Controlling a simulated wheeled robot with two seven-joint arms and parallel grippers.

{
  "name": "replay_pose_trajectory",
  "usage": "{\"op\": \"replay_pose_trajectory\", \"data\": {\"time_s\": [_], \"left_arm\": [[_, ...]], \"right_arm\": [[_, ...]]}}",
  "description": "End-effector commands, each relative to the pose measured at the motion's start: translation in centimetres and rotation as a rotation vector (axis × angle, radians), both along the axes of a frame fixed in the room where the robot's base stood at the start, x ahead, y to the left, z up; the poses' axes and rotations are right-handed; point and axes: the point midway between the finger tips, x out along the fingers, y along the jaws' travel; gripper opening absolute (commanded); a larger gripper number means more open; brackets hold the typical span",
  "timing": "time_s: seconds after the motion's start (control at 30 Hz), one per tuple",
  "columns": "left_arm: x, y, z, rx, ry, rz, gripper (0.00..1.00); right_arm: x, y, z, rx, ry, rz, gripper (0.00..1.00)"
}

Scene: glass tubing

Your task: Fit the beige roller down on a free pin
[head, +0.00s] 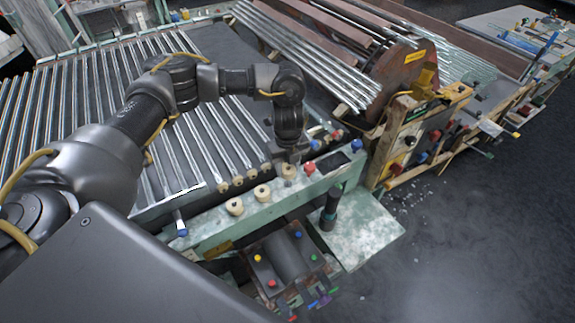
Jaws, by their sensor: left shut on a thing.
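My left gripper (289,158) points down over the pale green rail (210,232) along the front of the roller bed. It is shut on a beige roller (288,171), which shows just below the fingers. I cannot tell whether this roller touches the rail or hangs just above it. Two more beige rollers, one in the middle (262,193) and one farther left (235,206), sit on the rail to the left of the gripper. No bare pin can be made out clearly; the gripper hides part of the rail. My right gripper is not in view.
A red knob (309,168) stands close to the right of the held roller, and a blue knob (356,146) farther right. A dark post (330,208) rises in front of the rail.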

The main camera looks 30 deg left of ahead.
Motion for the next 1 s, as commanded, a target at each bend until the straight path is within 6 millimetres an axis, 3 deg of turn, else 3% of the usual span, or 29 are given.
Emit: {"op": "replay_pose_trajectory", "data": {"time_s": [1.0], "left_arm": [[-0.03,0.01,0.08,0.001,0.001,0.000,0.17]], "right_arm": [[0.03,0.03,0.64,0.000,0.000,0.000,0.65]]}}
